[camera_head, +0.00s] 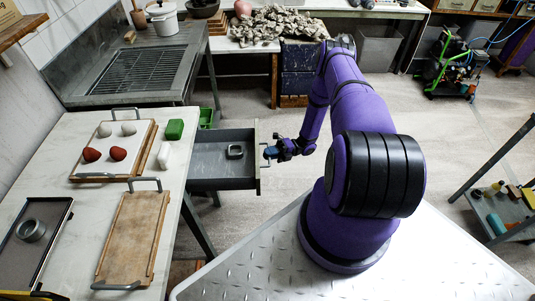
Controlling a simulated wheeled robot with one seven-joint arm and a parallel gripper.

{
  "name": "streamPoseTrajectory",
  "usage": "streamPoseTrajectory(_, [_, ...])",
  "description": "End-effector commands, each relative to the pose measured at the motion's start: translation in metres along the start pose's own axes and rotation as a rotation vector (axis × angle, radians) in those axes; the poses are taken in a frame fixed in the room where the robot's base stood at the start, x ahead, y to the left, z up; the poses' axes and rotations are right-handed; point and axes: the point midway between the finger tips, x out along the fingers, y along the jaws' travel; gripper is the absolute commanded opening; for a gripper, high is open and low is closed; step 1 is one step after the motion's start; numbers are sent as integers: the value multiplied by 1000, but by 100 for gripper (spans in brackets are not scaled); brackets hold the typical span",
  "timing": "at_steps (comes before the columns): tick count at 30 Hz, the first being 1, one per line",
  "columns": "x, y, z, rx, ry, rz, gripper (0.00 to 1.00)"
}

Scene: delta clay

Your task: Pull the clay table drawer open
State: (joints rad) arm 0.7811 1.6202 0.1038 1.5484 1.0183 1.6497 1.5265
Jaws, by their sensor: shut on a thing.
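The clay table (80,235) stands at the left with a pale top. Its drawer (222,172) is pulled out to the right from under the table top, and its grey inside shows. A small grey square ring-like item (236,152) lies inside near the front. My gripper (270,152) is at the drawer's wooden front (258,158), shut on the drawer handle, which is mostly hidden by the fingers. My purple arm reaches in from the right.
A metal shelf (520,228) stands at right. The floor beyond my arm is mostly clear.

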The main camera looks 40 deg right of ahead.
Motion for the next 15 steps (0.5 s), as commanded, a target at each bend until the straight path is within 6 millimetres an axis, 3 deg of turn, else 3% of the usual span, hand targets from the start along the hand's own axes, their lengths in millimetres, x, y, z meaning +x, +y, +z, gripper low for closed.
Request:
streamPoseTrajectory(2, [0,0,0,0,-1,-2,0])
streamPoseTrajectory(3, [0,0,0,0,-1,-2,15])
streamPoseTrajectory(6, [0,0,0,0,-1,-2,36])
streamPoseTrajectory(15, [-1,0,0,0,-1,-1,36])
